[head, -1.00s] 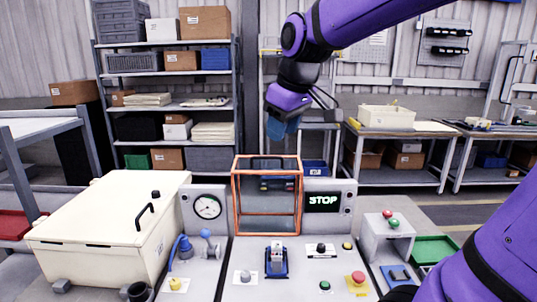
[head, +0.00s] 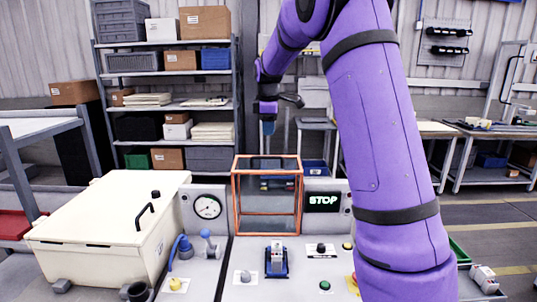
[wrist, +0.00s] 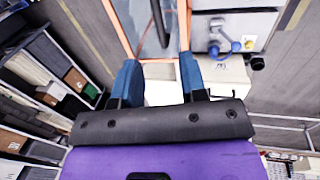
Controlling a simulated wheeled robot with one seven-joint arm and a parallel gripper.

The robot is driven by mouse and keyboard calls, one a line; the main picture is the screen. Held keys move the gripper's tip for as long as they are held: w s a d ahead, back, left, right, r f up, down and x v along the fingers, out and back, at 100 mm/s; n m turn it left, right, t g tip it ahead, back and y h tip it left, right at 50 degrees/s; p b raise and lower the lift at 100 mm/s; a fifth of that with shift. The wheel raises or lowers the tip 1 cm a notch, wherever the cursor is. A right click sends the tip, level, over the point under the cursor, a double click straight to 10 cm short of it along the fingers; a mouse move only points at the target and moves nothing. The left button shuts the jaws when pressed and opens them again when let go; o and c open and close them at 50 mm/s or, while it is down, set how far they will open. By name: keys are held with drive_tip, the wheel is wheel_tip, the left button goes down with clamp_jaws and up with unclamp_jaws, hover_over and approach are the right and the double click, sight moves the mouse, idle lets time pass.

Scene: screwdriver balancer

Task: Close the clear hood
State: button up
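The clear hood (head: 236,205) is a see-through box with an orange frame. The head view shows the fingertips only small.
A cream lidded box (head: 110,215) with a black handle stands at the left. A gauge (head: 207,207), a blue lever (head: 181,248) and a small blue fixture (head: 276,262) are on the bench. Shelves (head: 165,100) stand behind. My arm covers the bench's right side.

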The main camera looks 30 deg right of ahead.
sight(269, 157)
drive_tip(key=x, duration=1.1)
drive_tip(key=shift+w+d, duration=0.1)
clamp_jaws()
